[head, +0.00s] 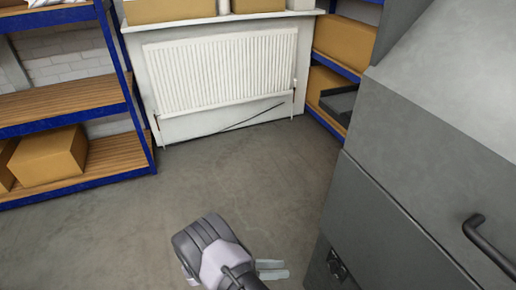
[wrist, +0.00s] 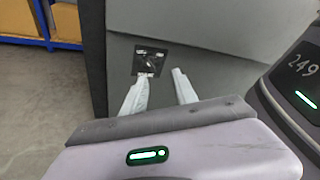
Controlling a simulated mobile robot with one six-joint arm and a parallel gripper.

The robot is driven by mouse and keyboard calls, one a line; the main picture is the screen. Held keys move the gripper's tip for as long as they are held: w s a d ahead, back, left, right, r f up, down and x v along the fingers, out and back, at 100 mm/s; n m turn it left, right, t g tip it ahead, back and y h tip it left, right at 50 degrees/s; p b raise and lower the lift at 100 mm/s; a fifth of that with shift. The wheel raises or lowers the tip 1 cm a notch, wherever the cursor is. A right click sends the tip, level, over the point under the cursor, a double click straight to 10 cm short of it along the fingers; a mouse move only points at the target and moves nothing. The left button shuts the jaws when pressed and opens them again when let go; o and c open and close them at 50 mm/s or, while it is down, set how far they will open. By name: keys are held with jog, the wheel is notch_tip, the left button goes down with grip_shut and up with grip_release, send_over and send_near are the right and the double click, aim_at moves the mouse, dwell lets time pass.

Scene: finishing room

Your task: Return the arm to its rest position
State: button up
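My gripper (head: 273,268) shows at the bottom centre of the head view, low in front of the grey cabinet (head: 385,225). In the wrist view its two pale fingers (wrist: 162,82) are apart, with nothing seen between them. Beyond the fingers is the cabinet's grey face (wrist: 225,45) with a dark latch plate (wrist: 150,62). The left fingertip overlaps the lower part of the latch in the picture; I cannot tell whether it touches. My arm's dark wrist joint shows beside the gripper in the head view.
The cabinet with a black handle (head: 485,240) fills the right side. Blue shelving with a cardboard box (head: 48,157) stands at left, and more shelves (head: 335,65) at back right. A white radiator (head: 222,70) is on the back wall. The concrete floor (head: 240,185) between is clear.

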jog(key=s+d+r+m+g+y, duration=0.2)
jog(key=r+m+y, duration=0.45)
jog(key=r, duration=0.65)
jog(key=s+d+r+m+g+y, duration=0.1)
jog(key=r+m+y, duration=0.3)
jog(key=r+m, duration=0.65)
jog(key=s+r+m+t+y, duration=0.7)
jog(key=s+r+m, duration=0.4)
jog(key=r, duration=0.4)
jog(key=shift+s+a+m+t, duration=0.25)
jog(key=shift+m+t, duration=0.15)
jog(key=shift+m, duration=0.1)
